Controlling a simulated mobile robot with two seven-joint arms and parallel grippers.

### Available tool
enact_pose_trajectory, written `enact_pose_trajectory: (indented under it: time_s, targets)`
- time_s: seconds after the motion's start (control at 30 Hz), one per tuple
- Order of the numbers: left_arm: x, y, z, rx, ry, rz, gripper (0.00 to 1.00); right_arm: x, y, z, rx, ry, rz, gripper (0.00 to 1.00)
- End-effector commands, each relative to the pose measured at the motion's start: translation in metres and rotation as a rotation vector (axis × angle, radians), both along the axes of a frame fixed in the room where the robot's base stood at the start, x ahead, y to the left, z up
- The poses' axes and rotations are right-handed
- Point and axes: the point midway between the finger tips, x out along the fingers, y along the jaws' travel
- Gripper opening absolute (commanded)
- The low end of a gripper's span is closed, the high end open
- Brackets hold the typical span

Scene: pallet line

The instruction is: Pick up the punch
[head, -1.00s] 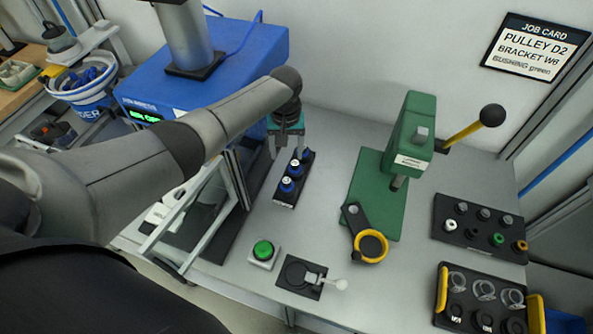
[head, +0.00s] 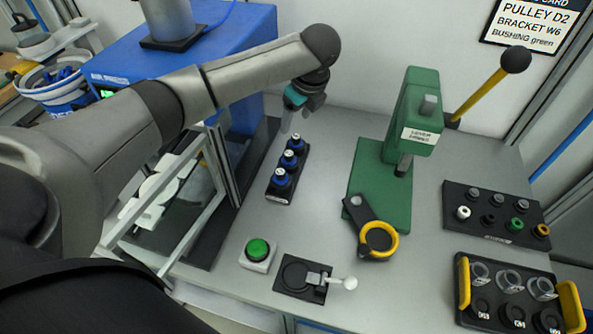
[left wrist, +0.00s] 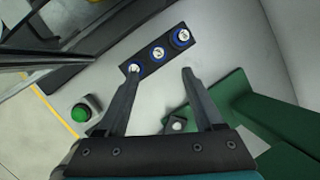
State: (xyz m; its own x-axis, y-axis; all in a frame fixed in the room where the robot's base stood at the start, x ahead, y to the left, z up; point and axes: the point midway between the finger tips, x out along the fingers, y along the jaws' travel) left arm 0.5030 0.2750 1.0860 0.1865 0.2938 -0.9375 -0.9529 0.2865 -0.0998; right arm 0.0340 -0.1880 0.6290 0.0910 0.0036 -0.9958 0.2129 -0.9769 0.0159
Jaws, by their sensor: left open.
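Three blue punches with pale numbered tops stand upright in a row in a narrow black rack (head: 277,197). They are the near punch (head: 281,179), the middle punch (head: 289,160) and the far punch (head: 296,142). The wrist view shows the same row, with a middle punch (left wrist: 158,53) and a right punch (left wrist: 181,37); the left finger partly covers the left one. My left gripper (head: 289,120) is open and empty, above and behind the far end of the rack. Its two fingers (left wrist: 160,73) are spread wide. My right gripper is not in view.
A green press (head: 383,180) with a yellow lever stands right of the rack. A green button (head: 258,250) and a black fixture (head: 301,279) are nearer the front. A metal frame (head: 190,235) stands left. Black trays with parts (head: 493,232) are at right.

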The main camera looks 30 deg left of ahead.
Motion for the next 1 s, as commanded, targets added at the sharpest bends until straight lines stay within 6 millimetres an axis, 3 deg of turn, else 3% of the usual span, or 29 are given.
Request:
enact_pose_trajectory:
  time_s: [0.13, 0.33, 0.7, 1.0]
  targets:
    - [-0.003, 0.004, -0.002, 0.064, 0.047, -0.181, 0.69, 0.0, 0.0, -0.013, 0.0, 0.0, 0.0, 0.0]
    - [-0.003, 0.007, -0.008, 0.089, 0.074, -0.257, 0.69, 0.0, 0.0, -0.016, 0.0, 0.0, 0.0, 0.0]
    - [0.01, 0.03, -0.076, 0.089, 0.074, -0.254, 0.69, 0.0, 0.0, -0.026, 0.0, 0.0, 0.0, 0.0]
    - [0.014, 0.036, -0.096, 0.088, 0.071, -0.256, 0.69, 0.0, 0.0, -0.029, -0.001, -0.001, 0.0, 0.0]
